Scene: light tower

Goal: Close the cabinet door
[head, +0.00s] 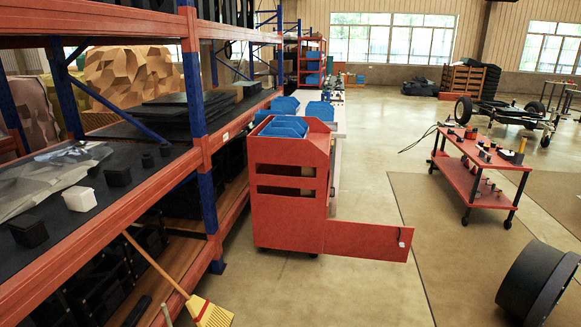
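The red cabinet (287,222) stands on the floor beside the shelving, with blue bins on top and two dark open slots in its upper front. Its red door (365,241) is low and stands open, swung out to the right from the cabinet's lower right side. A small dark and light handle (402,238) sits near the door's free right end. The cabinet's lower inside cannot be seen from here. Neither of my grippers is in view.
Orange and blue shelving (200,150) runs along the left. A yellow broom (208,312) leans against it. The floor before the door is clear.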

